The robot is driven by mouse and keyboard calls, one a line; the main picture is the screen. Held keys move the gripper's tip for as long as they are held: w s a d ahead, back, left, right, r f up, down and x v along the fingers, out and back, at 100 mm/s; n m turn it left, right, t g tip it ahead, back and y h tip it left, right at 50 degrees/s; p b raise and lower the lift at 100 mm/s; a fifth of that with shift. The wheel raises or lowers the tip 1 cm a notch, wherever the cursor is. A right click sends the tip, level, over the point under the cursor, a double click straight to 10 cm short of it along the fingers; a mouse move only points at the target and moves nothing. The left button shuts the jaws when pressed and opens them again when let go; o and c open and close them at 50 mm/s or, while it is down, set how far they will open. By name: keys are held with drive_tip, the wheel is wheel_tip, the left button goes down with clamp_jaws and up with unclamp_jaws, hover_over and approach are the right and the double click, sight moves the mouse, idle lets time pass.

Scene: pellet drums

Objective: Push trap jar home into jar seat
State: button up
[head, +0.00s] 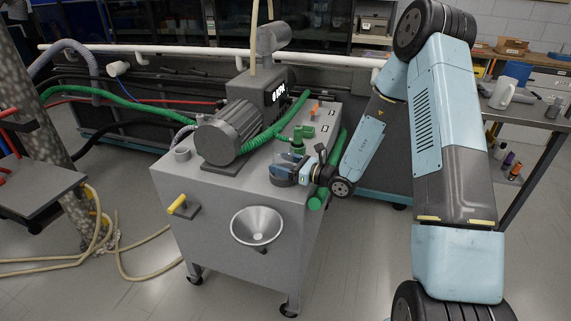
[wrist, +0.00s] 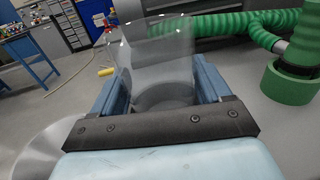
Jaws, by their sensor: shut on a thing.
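The trap jar (wrist: 158,48) is a clear, see-through cylinder in the wrist view. It stands between the two blue fingers of my gripper (wrist: 161,84), which is shut on it. In the head view my gripper (head: 292,168) is low over the right front part of the grey cart top. The jar is small and mostly covered by the fingers there. A dark grey round shape (wrist: 165,96) shows through the lower part of the jar. I cannot tell whether it is the jar's base or the jar seat, nor whether the jar touches the seat.
The grey cart (head: 220,235) carries a motor (head: 222,137), a yellow handle (head: 183,207) and a silver funnel (head: 257,226). A green hose (wrist: 225,22) and a green round fitting (wrist: 287,84) lie close to my gripper's right in the wrist view. A bench (head: 530,110) stands right.

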drive_tip(key=o, duration=1.1)
drive_tip(key=shift+f, duration=0.15)
drive_tip(key=shift+o, duration=0.2)
